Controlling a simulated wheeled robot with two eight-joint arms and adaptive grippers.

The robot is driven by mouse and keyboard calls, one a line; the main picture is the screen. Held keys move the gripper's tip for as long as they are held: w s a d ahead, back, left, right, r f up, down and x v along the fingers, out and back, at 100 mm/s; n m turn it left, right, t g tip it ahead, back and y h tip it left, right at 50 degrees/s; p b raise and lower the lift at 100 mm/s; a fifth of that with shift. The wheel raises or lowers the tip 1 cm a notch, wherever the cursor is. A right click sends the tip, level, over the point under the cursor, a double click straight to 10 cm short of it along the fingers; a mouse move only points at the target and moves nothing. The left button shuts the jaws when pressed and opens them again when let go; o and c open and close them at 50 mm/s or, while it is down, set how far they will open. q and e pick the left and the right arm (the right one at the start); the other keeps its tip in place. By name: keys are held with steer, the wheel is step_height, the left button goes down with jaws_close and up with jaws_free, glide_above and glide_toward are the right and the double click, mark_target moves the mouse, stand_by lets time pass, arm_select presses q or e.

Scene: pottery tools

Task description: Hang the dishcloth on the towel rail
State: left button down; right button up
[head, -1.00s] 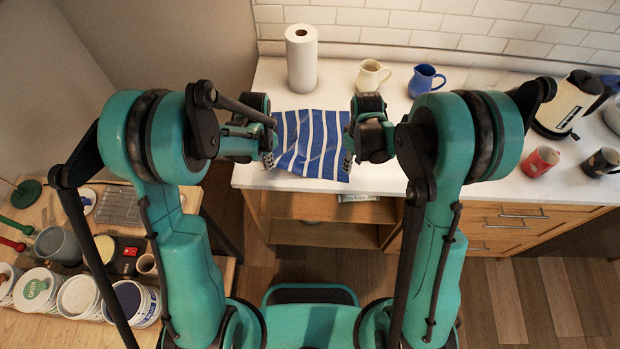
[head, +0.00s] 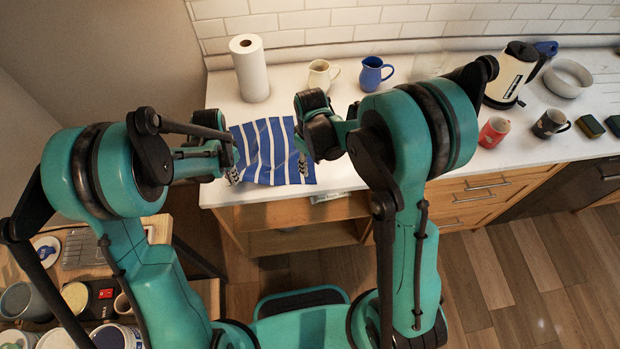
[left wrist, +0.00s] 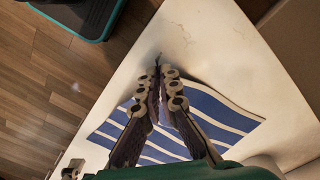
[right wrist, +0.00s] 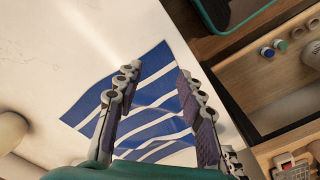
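The dishcloth (head: 270,150), blue with white stripes, lies on the white counter near its front edge. It also shows in the left wrist view (left wrist: 215,108) and the right wrist view (right wrist: 150,92). My left gripper (head: 233,174) is at the cloth's front left corner. In the left wrist view its fingertips (left wrist: 158,68) meet and appear to pinch the cloth there; the fingers hide the pinch itself. My right gripper (head: 303,164) is at the cloth's right side. In the right wrist view its fingers (right wrist: 158,72) are spread, with cloth between them. I cannot make out a towel rail.
A paper towel roll (head: 250,68), a cream jug (head: 320,76) and a blue jug (head: 371,74) stand behind the cloth. A red mug (head: 493,132), a dark mug (head: 550,123) and a kettle (head: 510,75) are further right. The counter (head: 430,130) has bare room between.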

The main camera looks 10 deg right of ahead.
mark_target(311, 179)
step_height(311, 179, down, 7)
steer(key=shift+r, duration=0.2)
stand_by(0.5)
jaws_close()
stand_by(1.2)
steer(key=shift+r, duration=2.5)
